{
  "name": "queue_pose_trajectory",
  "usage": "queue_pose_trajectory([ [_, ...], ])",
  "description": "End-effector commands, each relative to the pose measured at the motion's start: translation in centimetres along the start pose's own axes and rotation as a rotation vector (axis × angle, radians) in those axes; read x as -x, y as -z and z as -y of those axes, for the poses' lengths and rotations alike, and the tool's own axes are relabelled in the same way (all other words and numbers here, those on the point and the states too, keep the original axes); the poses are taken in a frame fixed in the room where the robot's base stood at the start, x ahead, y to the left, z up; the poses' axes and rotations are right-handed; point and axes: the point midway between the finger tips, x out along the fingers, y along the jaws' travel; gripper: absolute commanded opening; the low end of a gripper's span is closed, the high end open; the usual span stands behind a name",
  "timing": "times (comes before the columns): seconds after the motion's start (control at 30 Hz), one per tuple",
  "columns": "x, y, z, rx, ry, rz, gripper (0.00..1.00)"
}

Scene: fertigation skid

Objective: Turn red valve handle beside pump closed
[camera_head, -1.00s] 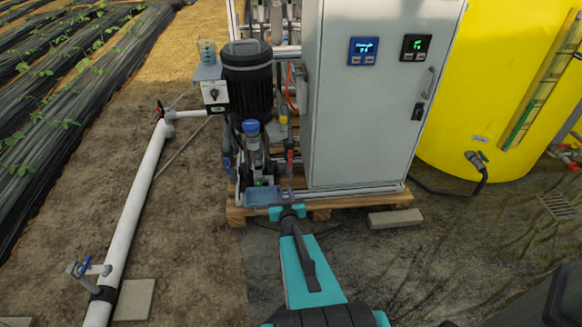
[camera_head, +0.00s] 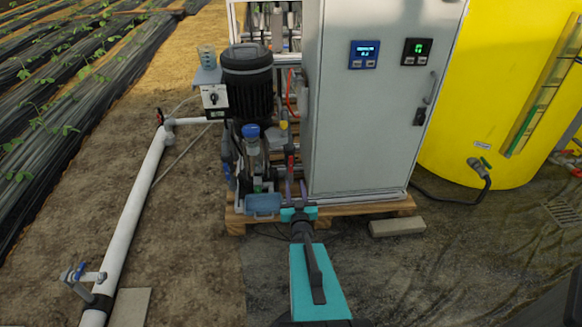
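The pump has a black ribbed motor (camera_head: 247,82) and stands on a wooden pallet left of the grey cabinet. A small red valve handle (camera_head: 290,160) shows on the pipework just right of the pump, close to the cabinet's left edge. It looks upright, but its exact angle is too small to tell. My teal gripper (camera_head: 296,188) is in front of the pallet, below the red handle in the picture. No contact with the handle is visible.
The grey cabinet (camera_head: 365,120) stands close on the right. A yellow tank (camera_head: 485,90) is at far right. The ground in front is open.

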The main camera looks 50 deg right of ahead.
Motion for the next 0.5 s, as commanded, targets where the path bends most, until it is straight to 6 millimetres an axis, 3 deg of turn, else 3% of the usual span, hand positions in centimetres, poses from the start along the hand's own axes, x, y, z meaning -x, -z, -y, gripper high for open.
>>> queue_pose_trajectory([
  [0.5,-2.4,-0.3,0.0,0.0,0.0,0.0,0.33],
])
